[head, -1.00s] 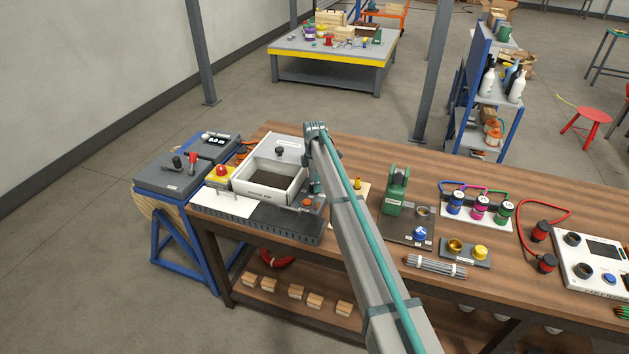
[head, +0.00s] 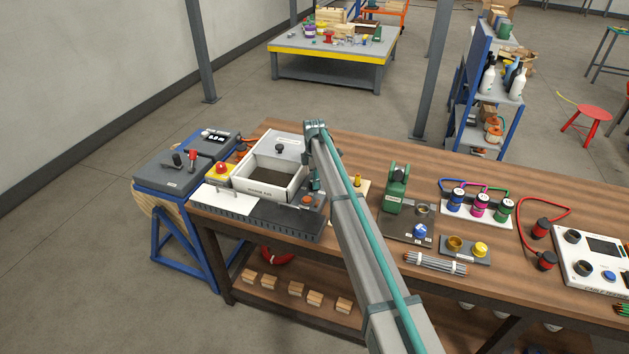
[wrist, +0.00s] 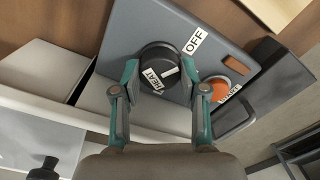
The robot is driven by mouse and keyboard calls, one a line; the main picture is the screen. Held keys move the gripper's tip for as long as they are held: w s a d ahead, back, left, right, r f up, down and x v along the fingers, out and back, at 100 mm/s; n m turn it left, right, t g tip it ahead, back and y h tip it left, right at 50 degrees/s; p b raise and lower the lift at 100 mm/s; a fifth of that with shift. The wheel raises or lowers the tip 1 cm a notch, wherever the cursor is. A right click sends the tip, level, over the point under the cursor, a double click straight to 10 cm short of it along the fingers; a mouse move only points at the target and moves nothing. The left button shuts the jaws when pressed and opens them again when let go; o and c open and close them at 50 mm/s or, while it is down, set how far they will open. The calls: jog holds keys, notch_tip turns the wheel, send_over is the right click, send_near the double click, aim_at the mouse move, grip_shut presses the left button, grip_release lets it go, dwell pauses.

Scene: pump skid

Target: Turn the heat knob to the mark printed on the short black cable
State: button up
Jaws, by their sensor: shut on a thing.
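The black heat knob (wrist: 158,62) is on a grey panel in the wrist view. It bears a white HEAT label and a white pointer line, which slants up and to the right. An OFF label (wrist: 194,41) is on the panel at the knob's upper right. My gripper (wrist: 164,80) is shut on the knob, one teal-tipped finger on each side. In the head view my gripper (head: 315,182) is beside the white-walled box, and the knob is hidden by my arm. I cannot make out a short black cable or its printed mark.
An orange button (wrist: 215,87) sits close to my right finger. The white box (head: 268,192) stands left of my arm. A green tool (head: 396,190), a grey cable bundle (head: 436,263) and a white tester (head: 600,262) are to the right on the wooden bench.

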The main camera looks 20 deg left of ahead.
jog(key=m+b, duration=0.3)
jog(key=m, duration=0.1)
jog(key=shift+f+m, duration=0.15)
jog(key=shift+m, duration=0.25)
jog(key=m+b, duration=0.3)
jog(key=m, duration=0.3)
jog(key=m+b, duration=0.1)
jog(key=m, duration=0.5)
jog(key=shift+m+b, duration=0.4)
jog(key=m+b, duration=0.1)
jog(key=m, duration=0.4)
jog(key=shift+m, duration=0.4)
jog(key=o, duration=1.1)
jog(key=shift+d, duration=0.1)
jog(key=shift+o, duration=0.2)
jog(key=shift+r, duration=0.25)
